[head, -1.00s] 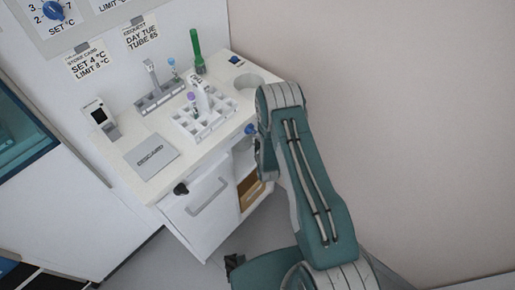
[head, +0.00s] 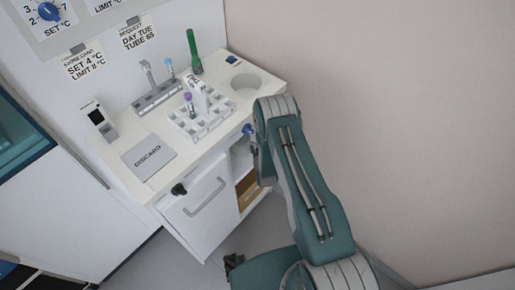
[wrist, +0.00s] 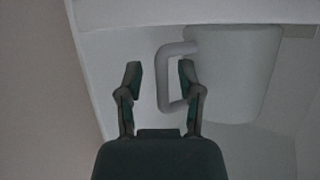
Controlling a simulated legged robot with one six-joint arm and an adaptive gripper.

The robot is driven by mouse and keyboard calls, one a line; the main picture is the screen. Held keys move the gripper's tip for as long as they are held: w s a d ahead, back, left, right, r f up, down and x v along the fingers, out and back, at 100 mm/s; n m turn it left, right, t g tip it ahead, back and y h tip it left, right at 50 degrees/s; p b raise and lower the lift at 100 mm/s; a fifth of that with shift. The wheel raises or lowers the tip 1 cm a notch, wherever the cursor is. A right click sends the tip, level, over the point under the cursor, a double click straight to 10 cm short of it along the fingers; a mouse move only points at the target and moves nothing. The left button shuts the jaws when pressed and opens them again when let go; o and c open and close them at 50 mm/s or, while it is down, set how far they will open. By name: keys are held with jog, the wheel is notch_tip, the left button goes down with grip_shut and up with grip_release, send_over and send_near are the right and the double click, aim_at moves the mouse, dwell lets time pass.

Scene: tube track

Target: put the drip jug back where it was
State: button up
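A pale grey jug (wrist: 232,75) with a squared loop handle (wrist: 165,82) shows in the wrist view; I take it to be the drip jug. My gripper (wrist: 160,76) is open, its fingertips on either side of the handle's long bar, with gaps. The right finger overlaps the space between handle and jug body. I cannot tell how deep the handle sits between the fingers.
Below are a cabinet door with a handle (head: 205,198) and open shelves (head: 245,160). A bare wall stands at right.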

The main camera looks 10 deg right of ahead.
jog(key=shift+r, duration=0.1)
jog(key=v, duration=1.2)
